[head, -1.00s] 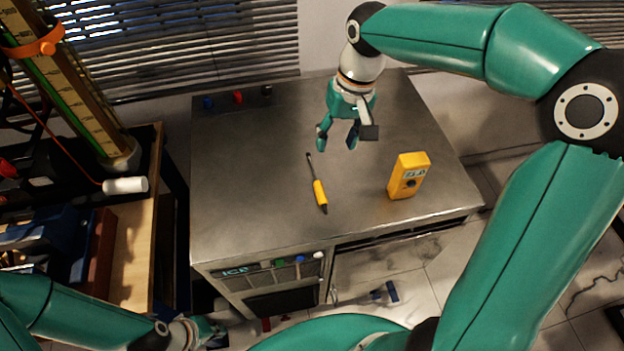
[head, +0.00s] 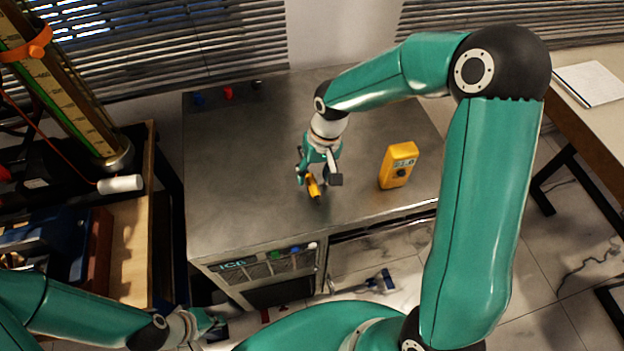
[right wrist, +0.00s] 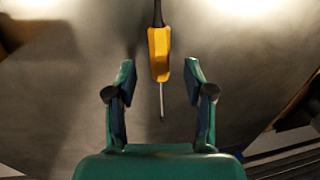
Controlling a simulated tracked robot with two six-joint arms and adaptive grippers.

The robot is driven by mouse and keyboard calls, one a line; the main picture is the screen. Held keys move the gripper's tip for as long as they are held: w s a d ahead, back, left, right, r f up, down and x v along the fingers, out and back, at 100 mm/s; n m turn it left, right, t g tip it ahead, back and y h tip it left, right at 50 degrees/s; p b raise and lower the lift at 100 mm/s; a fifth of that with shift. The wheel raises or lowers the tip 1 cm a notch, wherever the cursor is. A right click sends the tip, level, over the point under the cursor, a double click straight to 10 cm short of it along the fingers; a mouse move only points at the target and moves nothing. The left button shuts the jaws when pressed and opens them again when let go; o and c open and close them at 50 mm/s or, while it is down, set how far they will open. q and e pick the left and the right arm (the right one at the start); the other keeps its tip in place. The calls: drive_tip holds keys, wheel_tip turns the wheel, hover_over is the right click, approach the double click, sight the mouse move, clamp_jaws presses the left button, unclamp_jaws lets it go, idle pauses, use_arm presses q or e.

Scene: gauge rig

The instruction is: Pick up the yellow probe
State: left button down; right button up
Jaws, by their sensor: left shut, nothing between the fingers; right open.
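The yellow probe (head: 314,188) lies on the metal bench top (head: 236,190), partly hidden by my right gripper in the head view. In the right wrist view the probe's yellow handle (right wrist: 159,54) shows with a dark lead at its top end and a thin metal tip pointing down between the fingers. My right gripper (head: 314,180) is open over the probe, with one finger to each side in the right wrist view (right wrist: 160,80). I cannot tell whether a finger touches it. My left gripper (head: 212,324) is shut and empty, low at the left beside the bench.
A yellow multimeter (head: 398,165) stands on the bench to the right of my right gripper. Small coloured terminals (head: 228,93) line the back left. A wooden side bench (head: 135,235) with a gauge stands left. The bench's left part is clear.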

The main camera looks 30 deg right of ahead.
wheel_tip(320, 180, down, 2)
drive_tip(key=shift+w+a+f, duration=0.1)
drive_tip(key=shift+a, duration=0.05)
clamp_jaws()
idle(0.4)
